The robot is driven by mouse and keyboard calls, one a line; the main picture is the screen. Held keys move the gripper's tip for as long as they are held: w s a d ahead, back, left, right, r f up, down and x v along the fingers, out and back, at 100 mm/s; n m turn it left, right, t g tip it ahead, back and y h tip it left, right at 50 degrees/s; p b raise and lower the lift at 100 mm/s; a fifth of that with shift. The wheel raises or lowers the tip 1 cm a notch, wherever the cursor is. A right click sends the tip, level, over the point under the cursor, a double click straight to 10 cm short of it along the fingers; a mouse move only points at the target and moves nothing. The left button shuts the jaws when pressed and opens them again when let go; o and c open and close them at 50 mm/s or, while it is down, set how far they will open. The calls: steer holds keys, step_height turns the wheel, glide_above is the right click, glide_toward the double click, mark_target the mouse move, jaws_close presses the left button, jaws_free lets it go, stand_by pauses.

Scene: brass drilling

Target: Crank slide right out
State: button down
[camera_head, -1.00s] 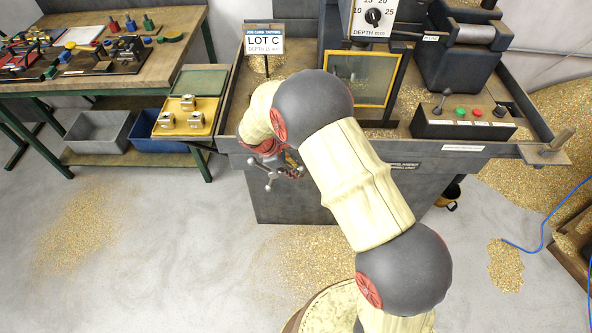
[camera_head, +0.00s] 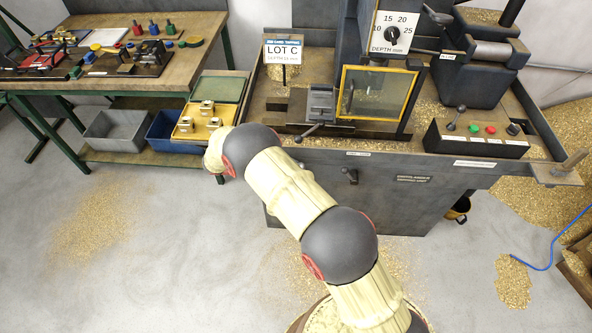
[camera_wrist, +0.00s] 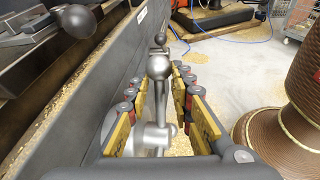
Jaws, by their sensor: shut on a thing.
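My gripper (camera_wrist: 160,100) is shut on a grey metal crank handle (camera_wrist: 158,66) with a rounded end. Its yellow-padded fingers stand on both sides of the handle, and the crank hub shows low between them. In the head view my arm hides the gripper and this crank. Another small dark crank (camera_head: 350,176) sits uncovered on the front of the drilling bench (camera_head: 440,178). A grey block-like fixture (camera_head: 320,104) stands left of the yellow-framed guard (camera_head: 377,94). A ball-ended lever (camera_head: 306,132) lies in front of the fixture; I cannot tell what it moves.
A yellow tray (camera_head: 184,136) with several brass-topped blocks stands left of the bench. Beyond is a wooden workbench (camera_head: 195,64) over grey (camera_head: 112,130) and blue (camera_head: 165,131) bins. A control box (camera_head: 478,138) sits right. The floor in front is largely clear, with brass chips.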

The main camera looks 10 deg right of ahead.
steer(key=shift+w+a+r+h, duration=0.2)
steer(key=shift+w+a+h, duration=0.1)
stand_by(0.4)
steer(key=c, duration=1.8)
jaws_free()
steer(key=o, duration=0.3)
steer(key=shift+s+f, duration=0.1)
steer(key=v, duration=1.2)
steer(key=shift+c, duration=0.3)
